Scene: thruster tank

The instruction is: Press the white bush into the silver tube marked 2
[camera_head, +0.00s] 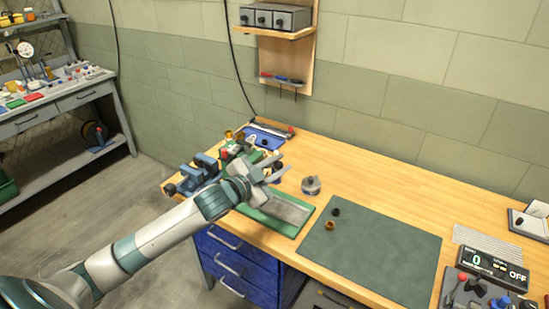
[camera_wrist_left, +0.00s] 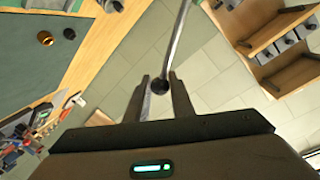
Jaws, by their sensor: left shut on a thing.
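My left gripper (camera_head: 274,169) is over the back left part of the bench, in front of a green press-like tool (camera_head: 231,150). In the left wrist view the gripper (camera_wrist_left: 161,88) is shut on the black ball knob (camera_wrist_left: 160,86) at the end of a thin metal lever (camera_wrist_left: 178,40). The arm and gripper cover much of the tool. I cannot make out the white bush or the silver tube marked 2. My right gripper is not in view.
A green tray (camera_head: 262,219) lies below the gripper. A silver round piece (camera_head: 311,186) stands to its right. A brass ring (camera_head: 330,226) and a black ring (camera_head: 336,212) lie on the dark green mat (camera_head: 385,250). A blue vise (camera_head: 192,176) is left.

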